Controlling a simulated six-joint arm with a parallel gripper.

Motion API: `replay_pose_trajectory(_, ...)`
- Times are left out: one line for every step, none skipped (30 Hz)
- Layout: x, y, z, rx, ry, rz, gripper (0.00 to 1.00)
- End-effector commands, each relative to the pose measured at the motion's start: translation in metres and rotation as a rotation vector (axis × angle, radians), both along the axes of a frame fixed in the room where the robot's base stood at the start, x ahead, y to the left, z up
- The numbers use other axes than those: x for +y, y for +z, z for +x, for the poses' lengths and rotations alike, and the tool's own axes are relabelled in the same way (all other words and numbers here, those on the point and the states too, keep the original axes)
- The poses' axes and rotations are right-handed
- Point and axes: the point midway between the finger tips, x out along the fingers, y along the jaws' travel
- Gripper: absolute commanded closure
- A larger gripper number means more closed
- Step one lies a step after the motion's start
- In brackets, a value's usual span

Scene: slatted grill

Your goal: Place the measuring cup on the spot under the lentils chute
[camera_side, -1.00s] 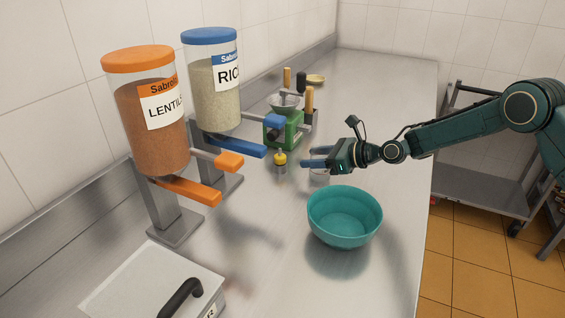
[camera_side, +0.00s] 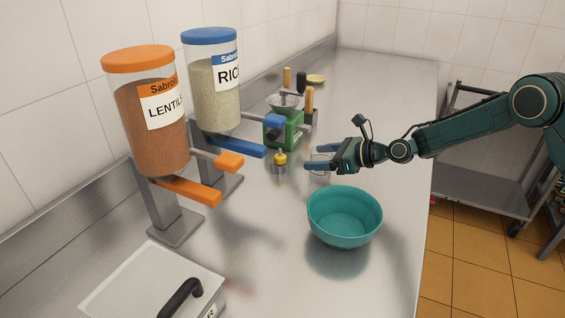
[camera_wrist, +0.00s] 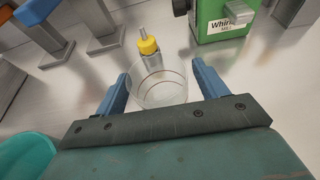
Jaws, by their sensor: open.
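The clear measuring cup (camera_wrist: 159,85) stands on the counter between the two blue fingers of my gripper (camera_wrist: 158,84) in the wrist view. The fingers are open, with a gap on each side of the cup. In the side view the cup (camera_side: 320,158) is partly hidden by my gripper (camera_side: 315,159). The lentils dispenser (camera_side: 150,125) has an orange lid and an orange chute (camera_side: 188,191) at the left. The counter under that chute looks bare around the metal stand foot (camera_side: 176,230).
A teal bowl (camera_side: 344,222) stands in front of my gripper. A small yellow-topped bottle (camera_side: 280,162) is just left of the cup. The blue-lidded rice dispenser (camera_side: 213,95) and a green machine (camera_side: 284,130) stand behind. A metal box with black handle (camera_side: 150,285) is at the front left.

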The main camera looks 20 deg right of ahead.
Motion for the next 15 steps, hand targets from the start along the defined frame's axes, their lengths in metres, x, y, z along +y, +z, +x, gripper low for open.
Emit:
replay_pose_trajectory(-0.004,0.003,-0.003,0.001,-0.003,0.001,0.28)
replay_pose_trajectory(-0.006,0.004,-0.006,0.0,-0.002,0.002,0.28)
replay_pose_trajectory(-0.009,0.005,-0.009,0.0,-0.002,0.002,0.28)
replay_pose_trajectory(-0.011,0.007,-0.011,0.0,-0.002,0.002,0.28)
replay_pose_trajectory(-0.015,0.008,-0.014,-0.001,-0.002,0.001,0.28)
replay_pose_trajectory(-0.019,0.01,-0.018,0.001,-0.004,0.001,0.28)
replay_pose_trajectory(-0.022,0.012,-0.02,0.0,-0.003,0.002,0.28)
replay_pose_trajectory(-0.024,0.013,-0.024,0.0,-0.002,0.002,0.28)
replay_pose_trajectory(-0.028,0.015,-0.027,0.0,-0.003,0.002,0.28)
replay_pose_trajectory(-0.031,0.016,-0.03,0.001,-0.003,0.002,0.28)
replay_pose_trajectory(-0.034,0.018,-0.033,0.0,-0.004,0.001,0.28)
replay_pose_trajectory(-0.038,0.02,-0.037,0.0,-0.003,0.002,0.28)
replay_pose_trajectory(-0.041,0.022,-0.04,0.0,-0.003,0.002,0.28)
replay_pose_trajectory(-0.044,0.023,-0.043,0.001,-0.003,0.001,0.28)
replay_pose_trajectory(-0.048,0.025,-0.047,-0.001,-0.003,0.001,0.28)
